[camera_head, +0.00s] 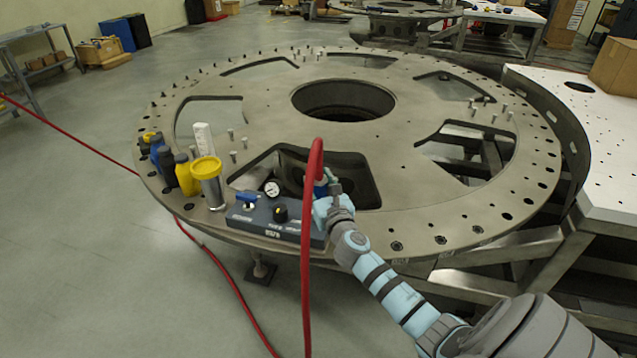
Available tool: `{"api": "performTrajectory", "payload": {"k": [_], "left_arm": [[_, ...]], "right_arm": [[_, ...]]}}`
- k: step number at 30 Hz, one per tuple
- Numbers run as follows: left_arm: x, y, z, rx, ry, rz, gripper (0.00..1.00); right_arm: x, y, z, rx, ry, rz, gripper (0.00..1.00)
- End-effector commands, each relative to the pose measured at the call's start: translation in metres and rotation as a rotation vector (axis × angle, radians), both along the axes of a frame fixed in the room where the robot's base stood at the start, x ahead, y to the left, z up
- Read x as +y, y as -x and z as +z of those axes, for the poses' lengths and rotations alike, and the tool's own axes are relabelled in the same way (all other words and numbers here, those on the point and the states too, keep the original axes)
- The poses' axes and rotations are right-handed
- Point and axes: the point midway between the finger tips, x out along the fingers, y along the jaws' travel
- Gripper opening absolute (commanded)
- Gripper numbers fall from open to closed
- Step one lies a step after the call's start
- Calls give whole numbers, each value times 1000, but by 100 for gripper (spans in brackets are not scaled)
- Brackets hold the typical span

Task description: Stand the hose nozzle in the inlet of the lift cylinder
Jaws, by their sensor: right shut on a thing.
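The red hose (307,245) rises in front of the plate and bends over at its top, close to my right gripper (325,190). My right gripper is shut on the hose nozzle, just beyond the hose. The nozzle is mostly hidden by the fingers and the hose; a small dark blue part shows there. A silver cylinder with a yellow top (207,170), which looks like the lift cylinder, stands upright on the turret plate to the left, apart from the gripper. I cannot make out its inlet. My left gripper is not in view.
The round turret plate (430,140) has large openings and upright pins. A dark blue control box (262,222) with a gauge (272,187) and knobs sits at its near edge. Yellow and dark bottles (187,176) and a white roll (203,138) crowd around the cylinder.

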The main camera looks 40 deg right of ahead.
Motion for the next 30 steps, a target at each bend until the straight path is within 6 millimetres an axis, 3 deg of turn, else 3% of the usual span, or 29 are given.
{"api": "performTrajectory", "payload": {"k": [30], "left_arm": [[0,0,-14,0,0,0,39]], "right_arm": [[0,0,-16,-1,0,1,0]]}}
